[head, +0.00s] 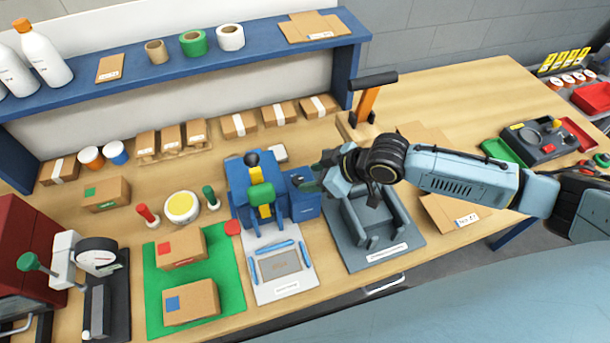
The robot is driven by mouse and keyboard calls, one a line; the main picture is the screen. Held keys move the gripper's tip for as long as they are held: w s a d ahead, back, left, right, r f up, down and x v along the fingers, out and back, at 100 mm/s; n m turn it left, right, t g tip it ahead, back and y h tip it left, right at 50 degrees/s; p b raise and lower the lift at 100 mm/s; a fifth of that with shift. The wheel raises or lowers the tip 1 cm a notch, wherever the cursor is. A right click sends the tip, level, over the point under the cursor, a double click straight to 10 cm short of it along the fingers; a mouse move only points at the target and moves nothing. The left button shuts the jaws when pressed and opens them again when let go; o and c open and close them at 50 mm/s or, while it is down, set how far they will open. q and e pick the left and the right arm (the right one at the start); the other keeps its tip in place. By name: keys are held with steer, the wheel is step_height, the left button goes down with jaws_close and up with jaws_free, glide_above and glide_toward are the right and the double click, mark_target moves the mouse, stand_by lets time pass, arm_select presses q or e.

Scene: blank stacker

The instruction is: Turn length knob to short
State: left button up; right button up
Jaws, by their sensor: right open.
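No knob that I can read as the length knob shows clearly. A blue machine (240,185) stands mid-bench with a green and yellow part (262,194) on its front and a black knob (252,159) on top. A small blue box (304,206) adjoins its right side. My right gripper (312,174) is open, just right of the machine and over the blue box. It hides part of what lies behind it, and I cannot tell whether it touches anything. My left gripper is not in view.
A grey fixture (392,246) stands below my right arm. A green mat (233,278) with two cartons lies front left. A blue shelf (120,84) runs along the back. A dark control box (530,148) sits far right. Bare bench lies at the back right.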

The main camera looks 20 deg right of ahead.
mark_target(300, 180)
steer(key=shift+x, duration=1.75)
steer(key=shift+c, duration=0.4)
steer(key=c, duration=0.9)
steer(key=n+g+b, duration=0.1)
steer(key=b, duration=0.1)
steer(key=n+y+b, duration=0.1)
steer(key=b, duration=0.2)
steer(key=n+g+b, duration=0.1)
steer(key=b, duration=0.1)
steer(key=shift+w+d+f+n+g+y, duration=0.25)
steer(key=shift+w+n+g+y, duration=0.05)
steer(key=shift+n, duration=0.1)
steer(key=shift+r+n+b, duration=0.1)
steer(key=shift+n+b, duration=0.2)
steer(key=shift+b, duration=0.35)
steer(key=shift+r+g, duration=0.1)
steer(key=shift+g, duration=0.2)
steer(key=o, duration=1)
